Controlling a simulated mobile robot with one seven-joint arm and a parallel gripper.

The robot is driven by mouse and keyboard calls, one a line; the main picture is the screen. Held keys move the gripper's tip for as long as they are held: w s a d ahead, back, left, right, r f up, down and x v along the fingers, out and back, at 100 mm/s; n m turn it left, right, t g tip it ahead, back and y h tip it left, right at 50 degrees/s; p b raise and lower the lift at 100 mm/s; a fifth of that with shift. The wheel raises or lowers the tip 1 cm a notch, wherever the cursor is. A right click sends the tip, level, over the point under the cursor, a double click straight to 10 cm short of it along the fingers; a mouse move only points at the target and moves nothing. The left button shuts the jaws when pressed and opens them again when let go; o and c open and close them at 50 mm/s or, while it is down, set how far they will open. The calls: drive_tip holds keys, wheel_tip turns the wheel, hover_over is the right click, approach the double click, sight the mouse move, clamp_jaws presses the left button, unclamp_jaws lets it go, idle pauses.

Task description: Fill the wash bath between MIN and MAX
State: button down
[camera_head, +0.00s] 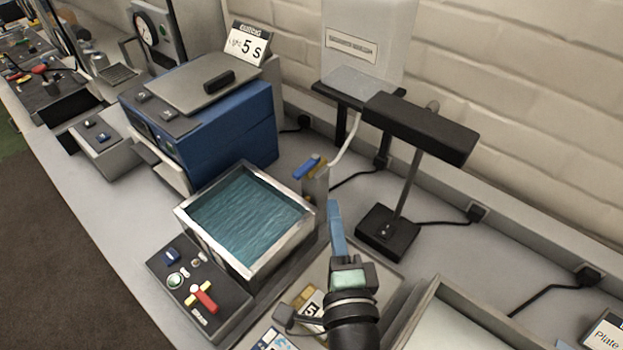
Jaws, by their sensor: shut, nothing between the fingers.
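The wash bath (282,261) is an open metal tank at the middle of the bench, holding rippled blue-green water. No MIN or MAX marks can be made out on its walls. A tap with a blue lever (307,167) stands at the bath's back right corner, with a pale hose running up from it toward a translucent tank (368,30) on a stand. My gripper (336,212) is shut and empty, with its blue fingers pointing up the picture. It appears just right of the bath and below the tap, apart from the lever in the picture.
A control panel (225,318) with a red-and-yellow switch sits before the bath. A black lamp (388,232) stands right of the tap. A blue machine (233,127) stands behind left. A grey tray (432,292) lies at lower right.

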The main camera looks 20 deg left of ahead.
sight(309, 170)
drive_tip(key=shift+w+a+p, duration=1.2)
drive_tip(key=shift+w+a, duration=1.05)
drive_tip(key=shift+a, duration=0.2)
